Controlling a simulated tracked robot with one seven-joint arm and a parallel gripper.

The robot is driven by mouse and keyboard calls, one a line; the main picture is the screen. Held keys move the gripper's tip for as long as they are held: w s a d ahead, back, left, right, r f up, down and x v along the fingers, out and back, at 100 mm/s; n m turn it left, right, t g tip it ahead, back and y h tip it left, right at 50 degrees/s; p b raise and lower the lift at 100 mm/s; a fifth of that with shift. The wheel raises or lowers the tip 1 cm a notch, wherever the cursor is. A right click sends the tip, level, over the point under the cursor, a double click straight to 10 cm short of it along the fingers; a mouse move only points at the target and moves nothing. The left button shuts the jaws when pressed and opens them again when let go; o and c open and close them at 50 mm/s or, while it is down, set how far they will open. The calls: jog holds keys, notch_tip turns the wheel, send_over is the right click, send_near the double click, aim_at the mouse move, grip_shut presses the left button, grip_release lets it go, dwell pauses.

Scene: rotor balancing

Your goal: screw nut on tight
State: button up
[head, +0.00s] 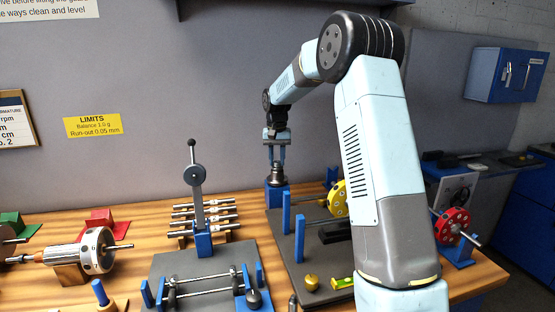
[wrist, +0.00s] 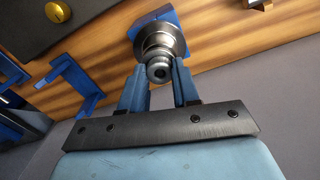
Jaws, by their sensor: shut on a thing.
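My gripper (head: 276,163) points down over a blue block (head: 276,199) at the back of the bench. Its two fingers close on a round, stepped dark metal piece, which looks like the nut (head: 277,179). In the wrist view my gripper (wrist: 158,72) has one finger on each side of the nut's narrow end (wrist: 158,70), which has a hole in its centre. A wider metal collar (wrist: 160,40) lies beyond it, against the blue block (wrist: 158,17). The thread is hidden, and I cannot tell how far on the nut sits.
A grey plate (head: 300,262) with blue posts and a yellow disc (head: 339,198) lies in front. Several shafts (head: 205,214) rest on a rack to the left, behind a blue stand with a lever (head: 197,180). A red wheel (head: 455,226) stands at right. The wall is close behind.

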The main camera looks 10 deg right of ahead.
jog(key=m, duration=0.5)
jog(key=shift+a+f+m, duration=0.1)
jog(key=shift+m, duration=0.3)
jog(key=o, duration=0.6)
jog(key=shift+m, duration=0.5)
jog(key=o, duration=0.5)
jog(key=shift+c, duration=0.7)
jog(key=shift+r, duration=3.05)
